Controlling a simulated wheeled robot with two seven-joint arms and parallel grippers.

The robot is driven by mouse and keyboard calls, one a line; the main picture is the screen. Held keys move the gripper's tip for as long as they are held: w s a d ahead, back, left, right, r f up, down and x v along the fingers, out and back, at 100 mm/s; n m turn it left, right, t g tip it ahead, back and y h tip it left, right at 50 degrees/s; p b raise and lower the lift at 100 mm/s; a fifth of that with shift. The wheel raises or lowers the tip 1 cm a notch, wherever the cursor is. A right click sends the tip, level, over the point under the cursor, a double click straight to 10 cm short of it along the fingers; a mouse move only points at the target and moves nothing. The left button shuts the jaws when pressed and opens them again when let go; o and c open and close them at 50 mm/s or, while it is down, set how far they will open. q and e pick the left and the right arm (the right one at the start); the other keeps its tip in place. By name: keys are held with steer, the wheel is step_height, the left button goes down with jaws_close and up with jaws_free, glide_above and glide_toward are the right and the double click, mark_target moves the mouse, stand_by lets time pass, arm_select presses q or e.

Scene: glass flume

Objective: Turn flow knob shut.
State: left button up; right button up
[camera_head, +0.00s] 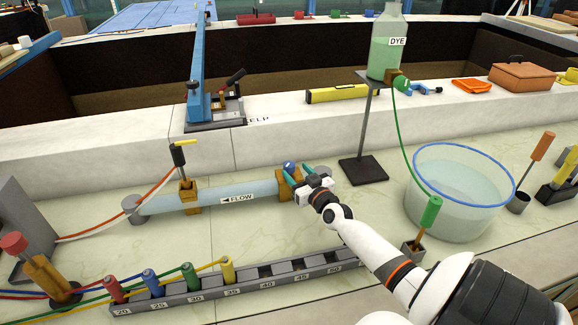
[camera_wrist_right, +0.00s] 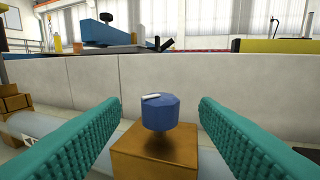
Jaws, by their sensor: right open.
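The flow knob (camera_wrist_right: 160,113) is a blue faceted knob with a white mark on top, standing on a brown block (camera_wrist_right: 150,155). In the head view the knob (camera_head: 289,166) sits at the right end of the clear pipe (camera_head: 225,197) labelled FLOW. My right gripper (camera_head: 304,174) is at the knob. In the wrist view its green fingers (camera_wrist_right: 160,120) are open, one on each side of the knob, with visible gaps on both sides. The white mark points roughly left to right. My left gripper is not in view.
A rack (camera_head: 240,286) with several coloured plugs lies in front of the pipe. A water basin (camera_head: 460,190) and a dye bottle (camera_head: 386,45) on a stand (camera_head: 364,170) are to the right. A low white wall (camera_head: 330,118) runs behind the pipe.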

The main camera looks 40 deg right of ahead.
mark_target(292, 168)
steer(key=shift+b+x, duration=0.55)
steer(key=shift+x, duration=2.15)
steer(key=shift+f, duration=0.1)
